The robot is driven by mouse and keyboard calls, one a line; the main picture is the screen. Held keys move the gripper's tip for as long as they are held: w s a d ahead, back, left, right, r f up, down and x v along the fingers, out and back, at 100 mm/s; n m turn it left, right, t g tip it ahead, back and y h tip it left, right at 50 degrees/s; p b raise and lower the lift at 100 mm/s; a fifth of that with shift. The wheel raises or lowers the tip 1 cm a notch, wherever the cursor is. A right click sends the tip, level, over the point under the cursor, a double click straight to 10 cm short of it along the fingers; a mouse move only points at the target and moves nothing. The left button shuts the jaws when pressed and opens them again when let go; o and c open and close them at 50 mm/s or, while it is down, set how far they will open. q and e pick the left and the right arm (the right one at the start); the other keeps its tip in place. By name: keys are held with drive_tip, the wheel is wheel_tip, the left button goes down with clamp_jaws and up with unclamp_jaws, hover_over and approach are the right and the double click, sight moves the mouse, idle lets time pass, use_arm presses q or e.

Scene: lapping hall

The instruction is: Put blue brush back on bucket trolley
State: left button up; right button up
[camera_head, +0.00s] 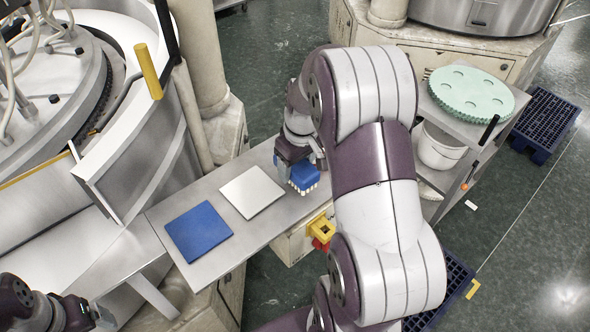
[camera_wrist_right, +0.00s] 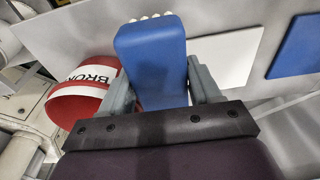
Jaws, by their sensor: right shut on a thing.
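My right gripper (camera_head: 300,158) is shut on the blue brush (camera_head: 304,177), over the right part of the steel shelf. The brush's pale bristles face down and towards the camera; I cannot tell whether they touch the shelf. In the right wrist view the blue brush (camera_wrist_right: 152,65) sits between both fingers (camera_wrist_right: 155,85). The bucket trolley (camera_head: 466,128) stands right of my right arm, partly hidden by it, with a white bucket (camera_head: 438,150) below its top. My left gripper (camera_head: 95,314) is at the lower left; its jaws are not clear.
A white pad (camera_head: 252,192) and a blue pad (camera_head: 199,231) lie on the steel shelf (camera_head: 236,255). Green perforated discs (camera_head: 462,92) lie on the trolley top. A round machine (camera_head: 60,75) fills the left. Dark blue crates (camera_head: 546,118) stand on the floor at right.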

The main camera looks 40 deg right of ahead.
drive_tip(key=f, duration=0.1)
drive_tip(key=f+p, duration=0.1)
drive_tip(key=shift+s+f, duration=0.3)
drive_tip(key=shift+s, duration=0.1)
drive_tip(key=shift+s+f, duration=0.1)
drive_tip(key=shift+f, duration=0.15)
drive_tip(key=shift+w+f, duration=0.2)
drive_tip(key=shift+f, duration=0.05)
drive_tip(key=o, duration=1.2)
use_arm(q)
drive_tip(key=shift+s+r, duration=0.45)
drive_tip(key=shift+r, duration=0.15)
use_arm(e)
drive_tip(key=shift+s, duration=0.15)
drive_tip(key=shift+r, duration=0.1)
